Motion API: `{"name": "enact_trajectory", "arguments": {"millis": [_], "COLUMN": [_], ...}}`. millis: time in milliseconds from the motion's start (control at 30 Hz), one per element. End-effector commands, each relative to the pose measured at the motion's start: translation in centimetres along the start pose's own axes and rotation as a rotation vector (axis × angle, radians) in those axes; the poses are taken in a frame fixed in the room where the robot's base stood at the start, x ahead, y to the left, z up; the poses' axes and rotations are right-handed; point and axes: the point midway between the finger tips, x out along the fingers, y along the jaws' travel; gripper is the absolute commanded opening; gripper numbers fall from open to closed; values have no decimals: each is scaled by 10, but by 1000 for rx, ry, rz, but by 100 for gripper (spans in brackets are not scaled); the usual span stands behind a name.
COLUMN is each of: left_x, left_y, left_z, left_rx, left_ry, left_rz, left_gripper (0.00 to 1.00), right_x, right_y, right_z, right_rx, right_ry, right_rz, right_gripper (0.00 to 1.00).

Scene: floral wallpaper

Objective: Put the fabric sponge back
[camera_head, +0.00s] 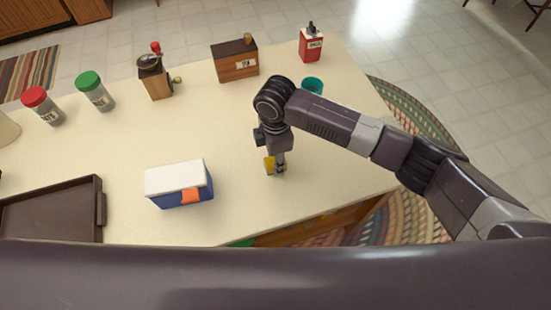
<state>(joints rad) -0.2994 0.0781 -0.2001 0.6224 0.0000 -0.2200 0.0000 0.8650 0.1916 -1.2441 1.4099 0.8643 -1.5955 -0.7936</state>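A small yellow piece (269,165), possibly the fabric sponge, is at the fingertips of my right gripper (276,169), over the cream counter (330,190). The gripper points down, and its fingers are too small to tell whether they are closed on the yellow piece or just beside it. A blue box with a white top (177,178) and an orange patch on its front stands left of the gripper. My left gripper is not in view.
A dark brown tray (50,222) lies at the left. Jars with red (43,105) and green lids (94,90), a grinder (155,77), a wooden box (235,62), a teal cup (312,86) and a red tin (310,44) line the far side. The counter's middle is clear.

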Motion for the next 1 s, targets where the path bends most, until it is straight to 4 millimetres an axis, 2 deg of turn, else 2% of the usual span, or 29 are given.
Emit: {"name": "enact_trajectory", "arguments": {"millis": [300, 333, 500, 833, 1000], "left_x": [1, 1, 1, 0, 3], "left_y": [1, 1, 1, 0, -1], "left_z": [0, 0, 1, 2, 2], "left_rx": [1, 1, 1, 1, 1], "left_ry": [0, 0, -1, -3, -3], "left_rz": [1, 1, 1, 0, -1], "left_gripper": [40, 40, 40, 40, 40], "right_x": [2, 3, 2, -3, -27], "right_y": [0, 0, 0, 1, 2], "right_z": [0, 0, 0, 0, 0], "right_rx": [0, 0, 0, 0, 0], "right_ry": [0, 0, 0, 0, 1], "right_rz": [1, 1, 1, 2, 6], "right_gripper": [10, 31, 47, 47, 47]}}
